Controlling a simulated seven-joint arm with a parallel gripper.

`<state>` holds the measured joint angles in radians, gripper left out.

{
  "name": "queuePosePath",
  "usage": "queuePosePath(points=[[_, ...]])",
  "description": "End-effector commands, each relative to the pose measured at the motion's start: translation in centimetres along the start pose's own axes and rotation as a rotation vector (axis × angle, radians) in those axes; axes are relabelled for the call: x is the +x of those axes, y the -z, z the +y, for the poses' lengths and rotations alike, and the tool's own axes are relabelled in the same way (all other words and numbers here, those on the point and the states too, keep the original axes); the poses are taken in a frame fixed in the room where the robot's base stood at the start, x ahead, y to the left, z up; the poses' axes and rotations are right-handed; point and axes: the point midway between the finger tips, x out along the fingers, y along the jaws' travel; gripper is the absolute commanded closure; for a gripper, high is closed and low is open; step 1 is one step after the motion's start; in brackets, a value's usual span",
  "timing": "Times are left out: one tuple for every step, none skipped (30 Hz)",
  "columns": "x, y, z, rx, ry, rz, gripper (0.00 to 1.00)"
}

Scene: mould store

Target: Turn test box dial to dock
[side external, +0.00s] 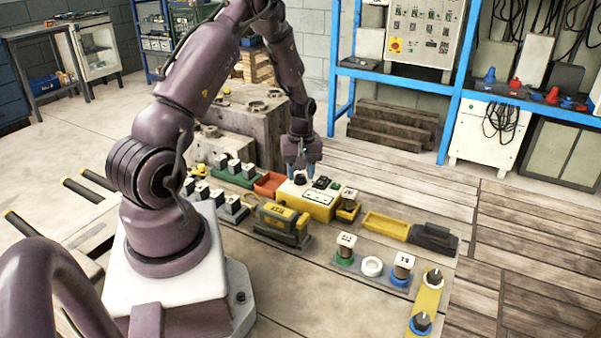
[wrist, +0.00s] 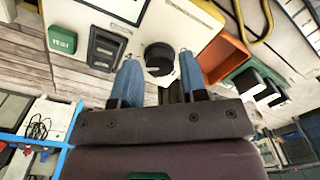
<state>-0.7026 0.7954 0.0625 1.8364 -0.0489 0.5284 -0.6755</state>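The test box (side external: 308,203) is yellow with a pale top and stands on the bench in the side external view. Its black round dial (side external: 299,179) is at the back left of the top. The wrist view shows the dial (wrist: 159,60) and the pale box top (wrist: 187,22) close up. My gripper (side external: 301,172) points down over the dial. In the wrist view, the blue fingers of my gripper (wrist: 158,66) are open, one on each side of the dial, with small gaps visible. I cannot read any dial markings.
An orange tray (side external: 269,184) is left of the box, and a green rack (side external: 236,175) lies beyond it. A yellow-black device (side external: 281,222) stands in front. A small yellow-black block (side external: 348,206) and a yellow tray (side external: 386,226) lie to the right.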

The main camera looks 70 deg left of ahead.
Motion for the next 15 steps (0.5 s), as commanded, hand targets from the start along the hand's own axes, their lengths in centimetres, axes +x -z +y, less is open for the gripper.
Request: queuePosePath(points=[[0.28,0.01,0.0,0.0,0.0,0.0,0.6],[0.38,0.01,0.01,0.0,0.0,0.0,0.6],[0.48,0.0,0.01,0.0,0.0,0.0,0.6],[0.52,0.0,0.01,0.0,0.0,0.0,0.6],[0.54,0.0,0.01,0.0,0.0,0.0,0.6],[0.55,0.0,0.02,0.0,-0.001,0.0,0.6],[0.54,0.0,0.02,0.0,-0.001,0.0,0.6],[0.54,0.0,0.02,0.0,-0.001,0.0,0.6],[0.53,0.0,0.02,0.0,-0.001,0.0,0.6],[0.52,0.0,0.02,0.0,-0.001,0.0,0.6],[0.52,0.0,0.02,0.0,-0.001,0.0,0.63],[0.52,-0.01,0.02,0.0,-0.001,0.0,0.72],[0.51,-0.01,0.02,0.0,-0.001,0.0,0.79],[0.51,-0.01,0.02,0.0,-0.001,0.0,0.86],[0.51,-0.01,0.02,0.0,0.0,0.0,0.95]])
